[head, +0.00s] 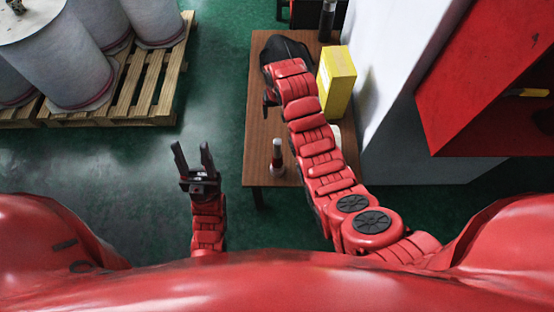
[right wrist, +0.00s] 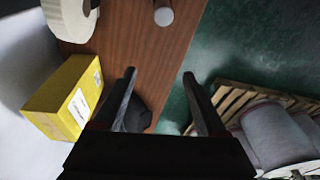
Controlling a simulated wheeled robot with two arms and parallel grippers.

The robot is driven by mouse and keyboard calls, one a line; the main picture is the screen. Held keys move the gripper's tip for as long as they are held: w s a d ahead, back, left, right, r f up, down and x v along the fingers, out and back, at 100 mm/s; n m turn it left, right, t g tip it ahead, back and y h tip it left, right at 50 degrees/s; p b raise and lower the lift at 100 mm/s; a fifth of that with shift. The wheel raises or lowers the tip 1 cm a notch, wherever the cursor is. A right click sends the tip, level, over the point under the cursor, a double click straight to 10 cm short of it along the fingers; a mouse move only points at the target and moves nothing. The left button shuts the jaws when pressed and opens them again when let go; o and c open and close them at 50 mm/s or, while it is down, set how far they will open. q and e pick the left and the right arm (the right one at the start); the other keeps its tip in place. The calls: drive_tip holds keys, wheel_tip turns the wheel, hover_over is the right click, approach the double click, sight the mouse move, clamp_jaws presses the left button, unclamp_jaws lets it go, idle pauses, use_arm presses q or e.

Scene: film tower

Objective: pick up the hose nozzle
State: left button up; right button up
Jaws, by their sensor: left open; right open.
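In the right wrist view, the likely same nozzle (right wrist: 163,14) shows at the top edge, cut off, beyond my fingertips. My right gripper (right wrist: 160,75) is open and empty over the table's edge. In the head view, my right arm largely hides it, with a dark finger showing farther back than the nozzle. My left gripper (head: 192,148) is open and empty over the floor, left of the table.
A yellow box (head: 337,82) stands on the table's right side, and a white roll (right wrist: 72,18) lies near it. A black crumpled item (head: 287,46) and a dark bottle (head: 327,22) are at the back. Wooden pallets (head: 150,85) with large rolls stand left. Floor between is clear.

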drive_tip(key=s+r+g, duration=0.2)
drive_tip(key=s, duration=0.1)
drive_tip(key=b, duration=0.6)
hover_over(277, 141)
drive_tip(key=shift+h, duration=0.3)
drive_tip(key=f, duration=0.6)
drive_tip(key=shift+w, duration=0.25)
wheel_tip(277, 141, down, 5)
drive_tip(key=p, duration=0.3)
drive_tip(key=shift+r, duration=0.1)
drive_tip(key=shift+f, duration=0.8)
drive_tip(key=shift+s+f+p, duration=0.25)
drive_tip(key=shift+f+p, duration=0.5)
drive_tip(key=shift+p, duration=0.05)
drive_tip(key=shift+f, duration=0.65)
drive_tip(key=shift+f+b, duration=0.3)
drive_tip(key=shift+f, duration=0.85)
